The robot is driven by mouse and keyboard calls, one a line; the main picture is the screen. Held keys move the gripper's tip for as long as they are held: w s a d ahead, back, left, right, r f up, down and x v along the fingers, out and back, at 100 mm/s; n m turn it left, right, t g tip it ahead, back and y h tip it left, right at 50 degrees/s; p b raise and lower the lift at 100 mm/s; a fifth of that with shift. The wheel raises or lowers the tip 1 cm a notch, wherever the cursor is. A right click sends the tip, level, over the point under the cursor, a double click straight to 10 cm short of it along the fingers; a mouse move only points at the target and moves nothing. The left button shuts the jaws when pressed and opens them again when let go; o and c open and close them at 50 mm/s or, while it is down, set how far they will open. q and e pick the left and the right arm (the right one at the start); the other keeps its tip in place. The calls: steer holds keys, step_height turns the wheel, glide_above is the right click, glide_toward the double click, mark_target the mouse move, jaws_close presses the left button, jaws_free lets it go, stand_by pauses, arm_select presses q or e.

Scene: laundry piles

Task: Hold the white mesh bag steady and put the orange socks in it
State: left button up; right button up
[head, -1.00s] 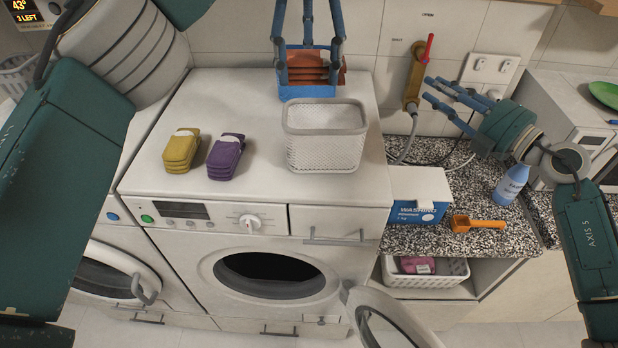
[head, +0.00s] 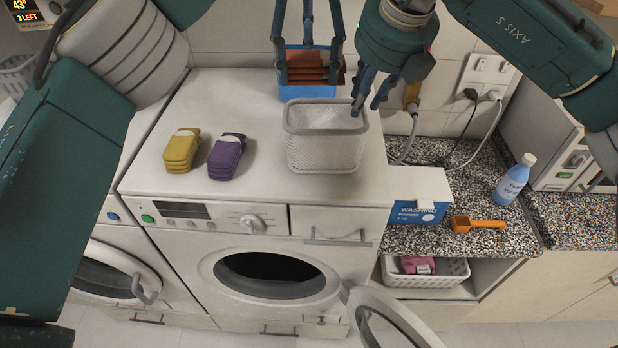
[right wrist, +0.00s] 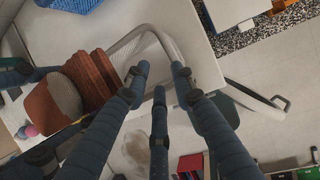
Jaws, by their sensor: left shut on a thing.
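The white mesh bag (head: 325,155) stands upright and open-topped on the washing machine, near its right side. The orange socks (head: 306,70) are a folded bundle behind the bag. My left gripper (head: 308,78) is shut on them, in front of the blue bin in the picture. The right wrist view shows the socks (right wrist: 90,78) left of my right gripper (right wrist: 160,75). My right gripper (head: 372,102) is at the bag's right back rim, fingers apart and pointing down. The rim (right wrist: 180,42) passes close to its fingertips; I cannot tell whether they touch.
A blue bin (head: 292,94) stands behind the bag. Yellow socks (head: 182,150) and purple socks (head: 226,156) lie to its left. A washing powder box (head: 418,195), an orange scoop (head: 478,224) and a bottle (head: 514,180) are on the speckled counter. The washer door (head: 385,320) hangs open.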

mark_target(366, 116)
steer(key=shift+w+d+r+n+h, duration=0.2)
steer(key=shift+d+n+h, duration=0.1)
steer(key=shift+d+h, duration=0.2)
steer(key=shift+d+f, duration=0.15)
steer(key=shift+x, duration=4.4)
jaws_close()
steer(key=shift+c, duration=0.8)
jaws_free()
steer(key=shift+w, duration=0.1)
jaws_close()
